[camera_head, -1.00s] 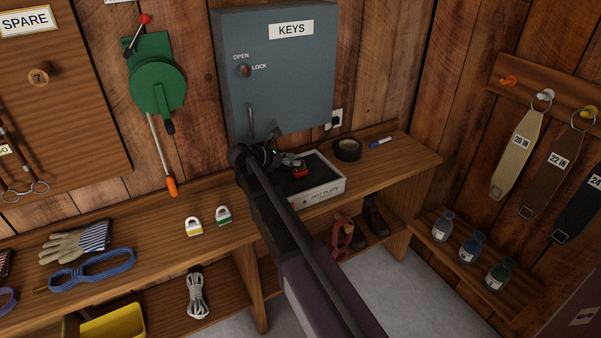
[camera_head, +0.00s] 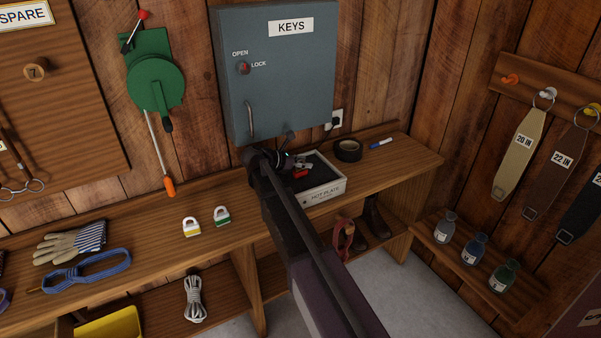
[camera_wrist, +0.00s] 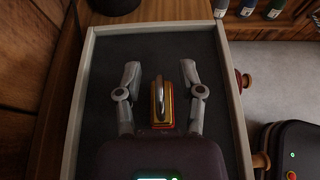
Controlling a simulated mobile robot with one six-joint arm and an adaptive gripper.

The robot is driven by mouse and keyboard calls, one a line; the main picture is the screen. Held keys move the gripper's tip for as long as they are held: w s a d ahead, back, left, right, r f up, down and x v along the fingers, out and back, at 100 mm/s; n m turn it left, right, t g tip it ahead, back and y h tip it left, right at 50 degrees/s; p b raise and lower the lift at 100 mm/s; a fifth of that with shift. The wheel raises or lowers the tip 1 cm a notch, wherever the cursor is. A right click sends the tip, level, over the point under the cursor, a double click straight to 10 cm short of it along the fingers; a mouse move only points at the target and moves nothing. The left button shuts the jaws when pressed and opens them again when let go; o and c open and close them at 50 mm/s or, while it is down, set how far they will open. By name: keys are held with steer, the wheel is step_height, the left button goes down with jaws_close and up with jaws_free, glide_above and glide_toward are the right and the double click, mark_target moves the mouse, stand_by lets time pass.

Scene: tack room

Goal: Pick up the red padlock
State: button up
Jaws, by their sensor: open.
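The red padlock (camera_wrist: 162,106) lies on the dark surface of the hot plate in the wrist view, with its shackle pointing up the picture and a yellowish band around its body. In the head view the red padlock (camera_head: 300,173) shows as a small red patch beside my gripper. My gripper (camera_wrist: 161,75) is open, with one finger on each side of the padlock and a visible gap to both. In the head view my gripper (camera_head: 291,162) is over the hot plate and partly hidden by my arm. The white-walled hot plate (camera_head: 322,192) stands on the bench.
The keys cabinet (camera_head: 280,75) hangs close behind. A yellow padlock (camera_head: 191,227) and a green padlock (camera_head: 222,216) sit on the bench (camera_head: 150,226) to the left.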

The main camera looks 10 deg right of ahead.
jaws_close()
steer(key=shift+r, duration=0.1)
stand_by(0.4)
step_height(320, 180, up, 3)
steer(key=p, duration=0.3)
steer(key=shift+r+p, duration=0.2)
steer(key=shift+p, duration=0.1)
steer(key=s+a+r+p, duration=0.1)
steer(key=s+a, duration=0.1)
steer(key=s, duration=1.4)
steer(key=shift+r, duration=0.2)
